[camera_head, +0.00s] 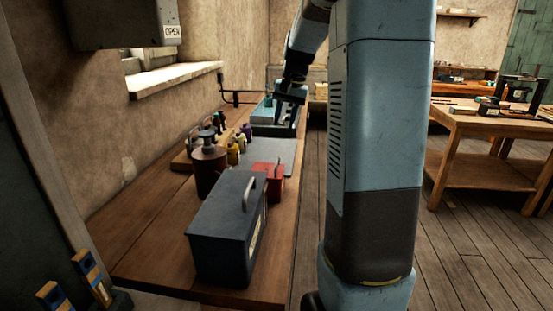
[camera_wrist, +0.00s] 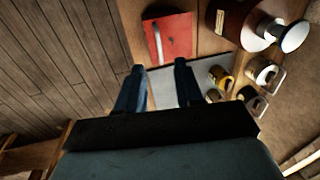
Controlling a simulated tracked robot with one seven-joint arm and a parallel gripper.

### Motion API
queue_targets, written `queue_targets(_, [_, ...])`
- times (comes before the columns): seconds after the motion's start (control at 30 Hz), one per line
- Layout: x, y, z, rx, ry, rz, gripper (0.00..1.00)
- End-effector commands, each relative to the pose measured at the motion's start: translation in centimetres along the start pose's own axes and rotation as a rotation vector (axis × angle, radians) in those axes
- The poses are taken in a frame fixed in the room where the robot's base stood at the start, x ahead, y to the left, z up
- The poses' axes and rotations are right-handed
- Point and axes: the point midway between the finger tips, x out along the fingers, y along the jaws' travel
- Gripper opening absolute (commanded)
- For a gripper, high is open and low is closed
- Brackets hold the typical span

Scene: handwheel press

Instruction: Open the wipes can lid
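A small red box (camera_head: 268,172) with a light handle on its lid stands on the bench; it also shows in the wrist view (camera_wrist: 178,35) with its lid down. A dark red round can (camera_head: 208,172) with a dark knob-like top stands left of it; it shows at the top right of the wrist view (camera_wrist: 238,22). I cannot tell for certain which of the two is the wipes can. My gripper (camera_head: 289,103) is above the far part of the bench, beyond both. In the wrist view my gripper (camera_wrist: 158,70) has its fingers apart with nothing between them.
A dark toolbox (camera_head: 225,235) with a raised handle stands at the bench's near end. Several small bottles (camera_head: 236,150) stand along the wall side, beside a grey mat (camera_head: 285,152). A blue case (camera_head: 262,112) lies farther back. Open floor (camera_head: 470,250) lies to the right.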

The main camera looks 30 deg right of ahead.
Motion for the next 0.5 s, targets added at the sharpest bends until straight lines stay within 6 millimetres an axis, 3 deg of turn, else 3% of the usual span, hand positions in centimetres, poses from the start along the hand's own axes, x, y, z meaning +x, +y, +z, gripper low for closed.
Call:
queue_targets(0.2, [1.2, 0.7, -2.2, 0.039, -0.025, -0.001, 0.36])
queue_targets(0.37, [2.3, 0.7, -2.4, 0.042, -0.027, -0.001, 0.36])
queue_targets(0.5, [4.3, 0.8, -2.3, 0.043, -0.029, 0.0, 0.36])
